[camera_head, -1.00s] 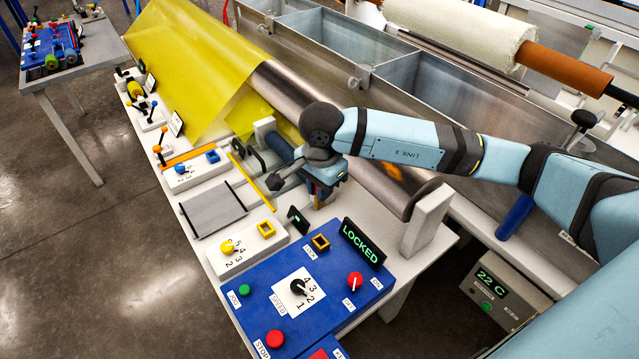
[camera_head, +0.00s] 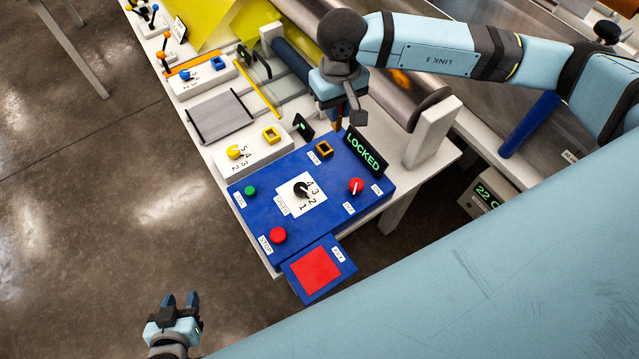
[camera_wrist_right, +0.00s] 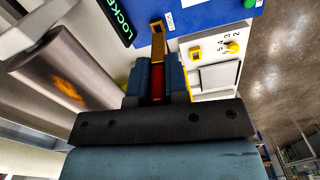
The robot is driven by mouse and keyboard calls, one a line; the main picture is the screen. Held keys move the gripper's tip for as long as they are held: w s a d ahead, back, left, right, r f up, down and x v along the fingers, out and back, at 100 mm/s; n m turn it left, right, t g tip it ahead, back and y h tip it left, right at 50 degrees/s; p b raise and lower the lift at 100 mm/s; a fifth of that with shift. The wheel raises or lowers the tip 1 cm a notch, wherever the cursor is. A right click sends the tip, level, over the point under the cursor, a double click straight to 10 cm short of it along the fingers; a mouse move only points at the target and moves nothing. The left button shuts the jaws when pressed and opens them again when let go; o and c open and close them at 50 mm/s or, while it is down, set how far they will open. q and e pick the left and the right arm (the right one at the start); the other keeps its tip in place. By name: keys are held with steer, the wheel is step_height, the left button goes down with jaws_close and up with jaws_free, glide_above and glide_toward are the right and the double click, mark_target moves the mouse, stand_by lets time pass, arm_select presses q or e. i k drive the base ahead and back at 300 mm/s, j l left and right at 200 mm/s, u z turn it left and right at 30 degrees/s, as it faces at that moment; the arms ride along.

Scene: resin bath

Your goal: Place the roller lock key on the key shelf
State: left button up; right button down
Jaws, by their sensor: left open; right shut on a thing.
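The roller lock key (camera_wrist_right: 157,84) is held in my right gripper, which also shows in the head view (camera_head: 336,112). In the right wrist view a red part sits between the fingers and a brass-coloured end sticks out beyond them. The gripper is above the back edge of the blue control panel, close to the LOCKED display (camera_head: 364,153). The key shelf (camera_head: 338,282) is a blue plate with a red square, labelled KEY, at the panel's front edge. It looks empty. My left gripper (camera_head: 180,300) is open and empty, in front of the bench over the floor.
The blue panel (camera_head: 262,207) carries knobs, buttons and a square orange-rimmed socket (camera_head: 323,149). A white block with a yellow knob (camera_head: 234,152) stands to its left. The metal roller (camera_head: 400,95) and a white post (camera_head: 433,132) are behind. Air above the shelf is clear.

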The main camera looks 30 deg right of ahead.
mark_target(314, 270)
steer(key=k+l+z, duration=0.1)
steer(key=k+z, duration=0.3)
steer(key=k, duration=0.15)
steer(key=z, duration=0.4)
steer(key=j+z, duration=0.15)
steer(key=z, duration=0.25)
steer(key=j+z, duration=0.1)
steer(key=z, duration=0.3)
steer(key=j, duration=0.85)
steer(key=k+j, duration=0.1)
steer(key=j, duration=0.75)
